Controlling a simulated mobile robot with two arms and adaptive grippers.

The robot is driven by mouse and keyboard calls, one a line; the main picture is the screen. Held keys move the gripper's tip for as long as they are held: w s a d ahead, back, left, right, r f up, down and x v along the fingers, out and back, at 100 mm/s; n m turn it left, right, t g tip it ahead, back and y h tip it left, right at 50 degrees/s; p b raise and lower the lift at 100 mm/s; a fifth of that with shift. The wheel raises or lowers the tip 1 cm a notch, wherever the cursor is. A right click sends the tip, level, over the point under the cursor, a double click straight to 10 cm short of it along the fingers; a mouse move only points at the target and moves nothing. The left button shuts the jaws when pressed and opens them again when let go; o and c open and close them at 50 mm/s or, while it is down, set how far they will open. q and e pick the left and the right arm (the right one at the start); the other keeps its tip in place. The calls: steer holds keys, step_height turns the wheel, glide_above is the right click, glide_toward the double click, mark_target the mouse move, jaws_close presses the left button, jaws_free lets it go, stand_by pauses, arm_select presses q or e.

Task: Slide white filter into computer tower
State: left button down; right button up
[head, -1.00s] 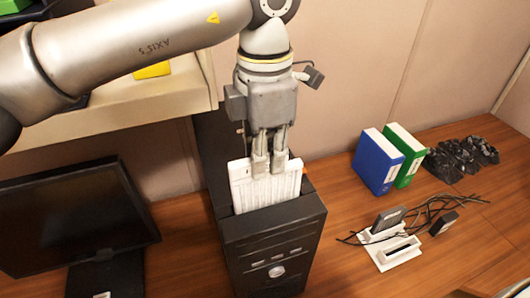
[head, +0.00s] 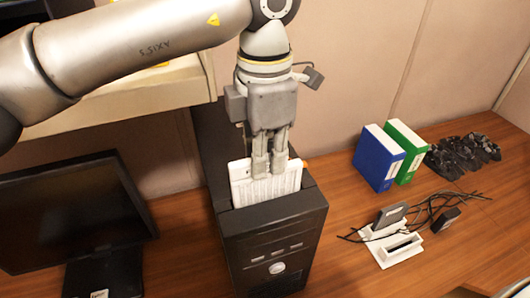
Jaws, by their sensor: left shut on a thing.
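The white filter (head: 243,190) is a flat, ribbed white panel held upright at the top of the black computer tower (head: 272,240). Its lower part is hidden inside the top opening of the tower, and its upper part stands out above the rim. My left gripper (head: 269,170) points down from above and is shut on the filter's upper edge. A small orange bit shows at the filter's right top corner. My right gripper is not in view.
A black monitor (head: 75,215) stands left of the tower, below a cream shelf (head: 120,105). Blue (head: 378,160) and green (head: 407,152) binders, a white dock (head: 392,246) with cables, and dark controllers (head: 462,155) lie to the right. Wooden desk between tower and binders is clear.

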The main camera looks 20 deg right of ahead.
arm_select(q)
steer(key=shift+f+b, duration=2.1)
steer(key=shift+f, duration=0.25)
stand_by(0.9)
steer(key=c, duration=1.4)
jaws_free()
steer(key=shift+o, duration=0.6)
steer(key=o, duration=0.3)
steer(key=shift+r, duration=0.15)
steer(key=shift+r+p, duration=2.35)
steer(key=shift+r, duration=1.1)
